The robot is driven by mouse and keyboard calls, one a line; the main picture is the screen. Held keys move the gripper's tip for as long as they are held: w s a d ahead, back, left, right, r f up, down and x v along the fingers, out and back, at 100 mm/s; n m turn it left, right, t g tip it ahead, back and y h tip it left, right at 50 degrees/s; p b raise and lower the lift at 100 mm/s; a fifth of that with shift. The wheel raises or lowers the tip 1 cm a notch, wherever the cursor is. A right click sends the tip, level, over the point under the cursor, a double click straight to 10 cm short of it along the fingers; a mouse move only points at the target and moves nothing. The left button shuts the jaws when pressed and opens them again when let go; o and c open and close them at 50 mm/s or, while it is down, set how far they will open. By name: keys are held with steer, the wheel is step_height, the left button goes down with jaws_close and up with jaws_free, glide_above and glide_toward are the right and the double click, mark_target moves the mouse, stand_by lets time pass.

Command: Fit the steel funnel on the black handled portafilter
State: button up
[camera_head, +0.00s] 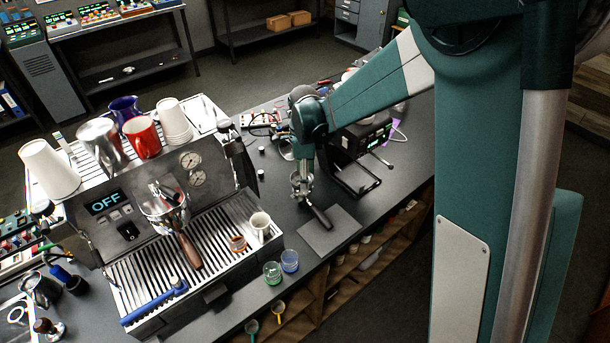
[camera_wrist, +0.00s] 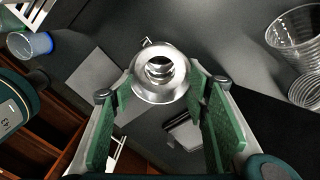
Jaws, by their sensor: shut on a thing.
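My gripper (camera_head: 302,182) points down at the counter near a grey mat, right of the espresso machine. In the wrist view its green-padded fingers (camera_wrist: 160,88) are shut on the steel funnel (camera_wrist: 160,72), a flared ring seen from above. The black handled portafilter (camera_head: 321,217) shows in the head view by its dark handle, which runs from under the gripper over the mat. Its head is mostly hidden by the gripper. I cannot tell whether the funnel touches the portafilter or is seated on it.
The espresso machine (camera_head: 130,215) stands left, holding a wooden-handled portafilter (camera_head: 188,250). The grey mat (camera_head: 340,240) lies near the front edge. Green (camera_head: 272,273) and blue (camera_head: 290,261) glasses stand left of it. A black device (camera_head: 368,135) stands behind. A clear cup (camera_wrist: 295,40) is right in the wrist view.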

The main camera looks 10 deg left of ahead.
steer(key=shift+f+b, duration=0.55)
steer(key=shift+f, duration=0.4)
steer(key=shift+f+b, duration=0.45)
steer(key=shift+b, duration=0.4)
stand_by(1.9)
steer(key=o, duration=1)
steer(key=shift+r, duration=0.1)
steer(key=shift+r, duration=5.9)
